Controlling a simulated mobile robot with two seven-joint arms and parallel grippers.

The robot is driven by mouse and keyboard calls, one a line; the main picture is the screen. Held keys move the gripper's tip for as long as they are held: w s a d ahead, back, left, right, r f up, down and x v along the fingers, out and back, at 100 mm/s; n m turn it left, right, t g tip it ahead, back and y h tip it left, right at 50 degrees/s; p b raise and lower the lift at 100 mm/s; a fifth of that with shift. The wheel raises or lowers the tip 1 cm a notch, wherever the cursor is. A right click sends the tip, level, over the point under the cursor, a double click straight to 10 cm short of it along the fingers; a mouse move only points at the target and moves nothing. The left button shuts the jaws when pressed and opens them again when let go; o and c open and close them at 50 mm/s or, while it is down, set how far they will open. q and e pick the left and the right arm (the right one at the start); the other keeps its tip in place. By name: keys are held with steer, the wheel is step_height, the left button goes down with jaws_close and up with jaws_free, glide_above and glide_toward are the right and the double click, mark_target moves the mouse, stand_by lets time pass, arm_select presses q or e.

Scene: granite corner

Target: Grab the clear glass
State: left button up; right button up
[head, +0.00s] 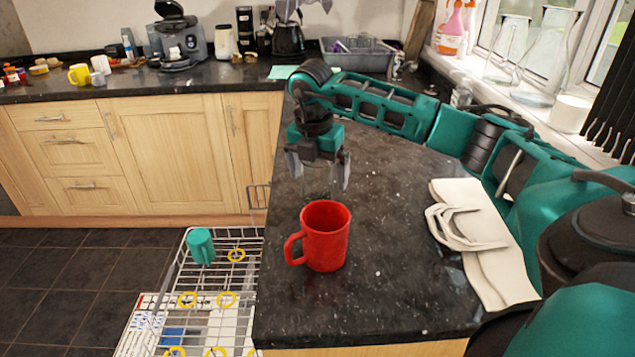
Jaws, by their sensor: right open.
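The clear glass (319,188) is faint against the dark granite counter (385,290), just behind the red mug (326,238). The mug hides its lower part. My right gripper (318,176) points down over the glass, its two fingers apart on either side of the glass's upper part. I cannot tell whether the fingers touch it. My left gripper is not in the head view.
A white cloth or folder with a pale handle-like piece (485,245) lies on the counter's right. A wire dish rack (210,300) with a teal cup (201,246) stands below the left edge. Glass flasks (545,65) line the windowsill. The counter's front middle is clear.

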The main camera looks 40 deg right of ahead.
steer(key=c, duration=1.2)
steer(key=shift+o, duration=0.2)
steer(key=shift+r, duration=0.1)
